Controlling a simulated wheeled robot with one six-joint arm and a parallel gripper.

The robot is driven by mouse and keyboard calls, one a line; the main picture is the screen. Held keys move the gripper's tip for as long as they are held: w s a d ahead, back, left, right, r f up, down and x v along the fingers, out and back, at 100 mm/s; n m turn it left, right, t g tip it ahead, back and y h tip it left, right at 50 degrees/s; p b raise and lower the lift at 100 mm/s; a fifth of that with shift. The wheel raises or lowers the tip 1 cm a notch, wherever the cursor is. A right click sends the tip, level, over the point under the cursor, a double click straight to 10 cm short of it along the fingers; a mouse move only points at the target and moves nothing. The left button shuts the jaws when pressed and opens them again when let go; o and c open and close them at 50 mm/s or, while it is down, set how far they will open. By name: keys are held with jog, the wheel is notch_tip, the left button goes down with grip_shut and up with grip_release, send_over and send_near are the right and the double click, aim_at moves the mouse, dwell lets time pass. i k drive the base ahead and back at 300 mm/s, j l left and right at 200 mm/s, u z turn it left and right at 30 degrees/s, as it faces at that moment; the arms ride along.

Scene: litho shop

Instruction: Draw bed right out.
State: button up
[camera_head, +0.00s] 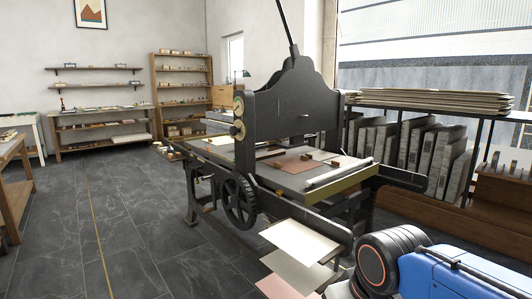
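The dark litho press (268,112) stands in the middle, with a tall arched frame and a lever rising from its top. Its flat grey bed (285,180) runs through under the frame, and part of it shows on both sides. A pinkish sheet and small brown blocks lie on the bed. A pale bar (342,173) and a brass-coloured strip (345,187) run along the bed's near right end. A dark spoked wheel (239,203) is on the press's left side. My blue and black arm shows at bottom right; my gripper is out of view.
Sheets lie on shelves (300,241) low at the press's near end, close to my arm. A rack (478,142) of upright slabs stands along the right wall. A wooden table edge (12,165) is at far left. The dark tiled floor (120,240) at left is clear.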

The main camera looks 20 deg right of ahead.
aim_at(310, 187)
jog(key=i+j+u, duration=0.35)
jog(key=i, duration=0.4)
jog(key=i+u, duration=0.35)
jog(key=i, duration=1.5)
jog(key=i+z, duration=0.1)
jog(key=i, duration=1.05)
jog(key=i+j, duration=0.15)
jog(key=i, duration=0.95)
jog(key=l+z, duration=0.05)
